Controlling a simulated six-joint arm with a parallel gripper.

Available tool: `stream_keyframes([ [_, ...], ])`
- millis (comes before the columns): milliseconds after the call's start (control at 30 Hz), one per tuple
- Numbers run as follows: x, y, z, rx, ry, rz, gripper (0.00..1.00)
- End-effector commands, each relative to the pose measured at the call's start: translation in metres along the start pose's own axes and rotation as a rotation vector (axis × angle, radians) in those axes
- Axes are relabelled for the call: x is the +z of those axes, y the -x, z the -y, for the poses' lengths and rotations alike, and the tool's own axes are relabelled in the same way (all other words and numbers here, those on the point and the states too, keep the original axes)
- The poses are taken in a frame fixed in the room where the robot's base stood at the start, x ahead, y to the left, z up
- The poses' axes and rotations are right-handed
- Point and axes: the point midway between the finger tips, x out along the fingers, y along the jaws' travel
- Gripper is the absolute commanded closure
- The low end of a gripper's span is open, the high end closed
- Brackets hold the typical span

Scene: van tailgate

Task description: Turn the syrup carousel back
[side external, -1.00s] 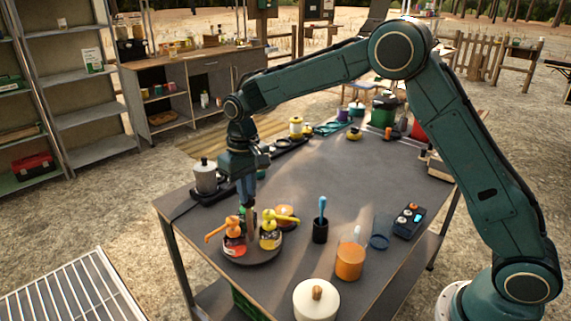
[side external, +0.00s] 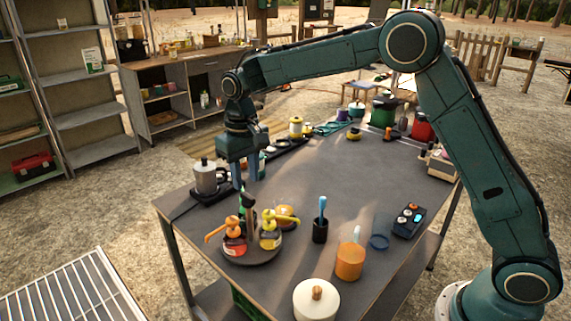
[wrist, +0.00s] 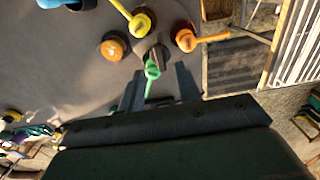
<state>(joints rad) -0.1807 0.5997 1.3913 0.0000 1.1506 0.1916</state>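The syrup carousel (side external: 262,259), a dark round turntable, stands near the table's front left. It bears an orange-pump bottle (side external: 233,240), a yellow-pump bottle (side external: 270,236), an orange-topped jar (side external: 285,212) and a green pump (side external: 242,205) at the back, beside a dark central post (side external: 251,203). The wrist view shows the orange pump (wrist: 185,39), yellow pump (wrist: 141,21), jar (wrist: 115,46) and green nozzle (wrist: 152,70). My gripper (side external: 245,177) is above and behind the carousel, open, fingers pointing down. In the wrist view the green nozzle shows between its fingers, apparently below them.
A metal pot (side external: 206,178) stands on a dark base left of my gripper. Right of the carousel are a black cup with a blue brush (side external: 321,228), an orange jar (side external: 350,260) and a white lidded pot (side external: 317,302). The middle of the table is clear.

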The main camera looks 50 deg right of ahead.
Motion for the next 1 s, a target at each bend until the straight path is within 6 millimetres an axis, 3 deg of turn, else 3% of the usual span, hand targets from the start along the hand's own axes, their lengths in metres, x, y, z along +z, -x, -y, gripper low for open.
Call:
stream_keyframes([
  [300,-0.001,0.056,0.000,-0.001,0.000,-0.005,0.66],
  [500,-0.001,0.082,0.000,-0.001,0.000,-0.004,0.66],
  [700,0.000,0.094,0.000,0.000,0.000,-0.002,0.66],
  [1000,0.000,0.095,0.000,0.000,0.000,-0.001,0.66],
])
